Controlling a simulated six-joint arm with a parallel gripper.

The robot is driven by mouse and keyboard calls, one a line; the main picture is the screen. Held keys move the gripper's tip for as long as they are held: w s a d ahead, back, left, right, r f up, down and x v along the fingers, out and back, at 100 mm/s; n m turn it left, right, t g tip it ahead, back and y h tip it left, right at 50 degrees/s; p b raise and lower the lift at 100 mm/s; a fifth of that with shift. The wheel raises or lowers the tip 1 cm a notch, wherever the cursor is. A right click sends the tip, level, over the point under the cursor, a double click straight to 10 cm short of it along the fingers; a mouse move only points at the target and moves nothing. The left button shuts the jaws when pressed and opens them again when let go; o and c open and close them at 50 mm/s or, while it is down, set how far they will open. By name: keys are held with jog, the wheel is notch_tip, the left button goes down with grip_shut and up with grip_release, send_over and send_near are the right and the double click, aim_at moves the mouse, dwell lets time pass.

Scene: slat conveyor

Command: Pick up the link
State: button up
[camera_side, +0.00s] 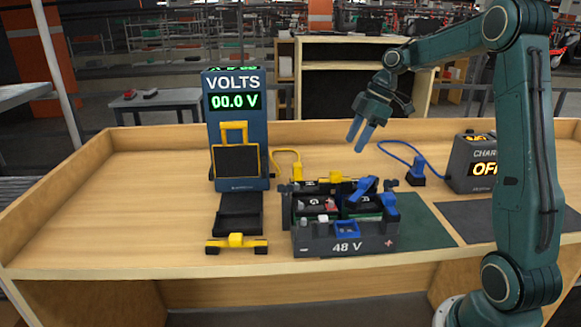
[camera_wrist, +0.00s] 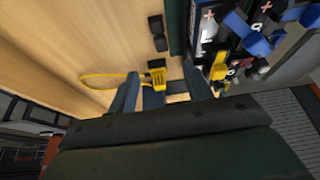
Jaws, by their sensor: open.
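Which piece is the link I cannot tell for certain. A yellow bar with black ends (camera_side: 236,243) lies at the bench's front edge, left of the 48 V tray. A blue piece (camera_side: 365,186) lies tilted on top of the 48 V tray (camera_side: 345,244), and blue pieces also show at the upper right of the wrist view (camera_wrist: 256,42). My gripper (camera_side: 357,147) is open and empty, above and behind the tray, fingers pointing down. In the wrist view a yellow plug (camera_wrist: 157,73) shows between my fingertips (camera_wrist: 160,70), but below them and apart.
The volt meter (camera_side: 236,130) stands left with a black cradle (camera_side: 240,214) before it. The yellow plug with its cable (camera_side: 296,172) stands behind the tray. A blue plug (camera_side: 415,178) leads to the charger (camera_side: 473,165) at right. The left bench top is clear.

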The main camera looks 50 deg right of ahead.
send_over(334, 186)
jog(key=d, duration=0.3)
jog(key=shift+s+a+f, duration=0.1)
jog(key=shift+s+f, duration=0.05)
jog(key=shift+f, duration=1.8)
jog(key=shift+s+a+f, duration=0.1)
jog(key=shift+s+f, duration=0.05)
jog(key=shift+f, duration=1.75)
jog(key=shift+f, duration=0.1)
jog(key=shift+x, duration=2.5)
jog(key=shift+c, duration=0.4)
jog(key=c, duration=1)
